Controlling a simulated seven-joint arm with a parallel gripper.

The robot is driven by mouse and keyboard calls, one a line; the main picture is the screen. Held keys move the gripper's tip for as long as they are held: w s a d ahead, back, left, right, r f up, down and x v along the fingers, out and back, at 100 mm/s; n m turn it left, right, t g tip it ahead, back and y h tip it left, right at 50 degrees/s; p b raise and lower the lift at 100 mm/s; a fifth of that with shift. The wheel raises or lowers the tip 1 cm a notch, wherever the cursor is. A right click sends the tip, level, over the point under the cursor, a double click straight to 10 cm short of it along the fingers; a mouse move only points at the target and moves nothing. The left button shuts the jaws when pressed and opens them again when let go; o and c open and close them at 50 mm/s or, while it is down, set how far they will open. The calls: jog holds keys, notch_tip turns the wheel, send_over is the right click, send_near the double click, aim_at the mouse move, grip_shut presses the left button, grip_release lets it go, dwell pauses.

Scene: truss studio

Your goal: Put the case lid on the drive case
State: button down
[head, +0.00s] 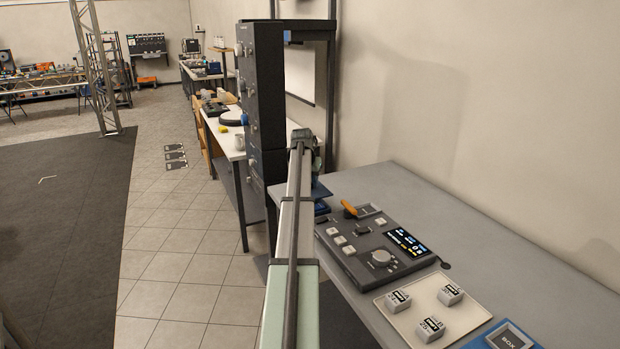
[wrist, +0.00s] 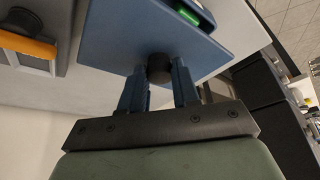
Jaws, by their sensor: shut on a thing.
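The case lid (wrist: 125,30) is a flat blue plate with a dark round knob in its middle. In the wrist view my gripper (wrist: 158,75) is shut on this knob, one blue finger on each side. The lid also shows in the head view (head: 320,190) at the far left end of the grey table, partly hidden by my arm. No other drive case can be made out clearly.
A control panel (head: 372,245) with an orange lever (head: 349,208) lies on the grey table (head: 440,205). In front are a cream tray (head: 398,307) with three labelled blocks and a blue mat (head: 535,345) with a box marker. A dark rack (head: 262,100) stands behind. The table's right side is clear.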

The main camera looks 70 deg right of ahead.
jog(key=shift+f, duration=2)
jog(key=shift+f, duration=0.6)
jog(key=c, duration=1.1)
grip_release()
jog(key=shift+v, duration=5.55)
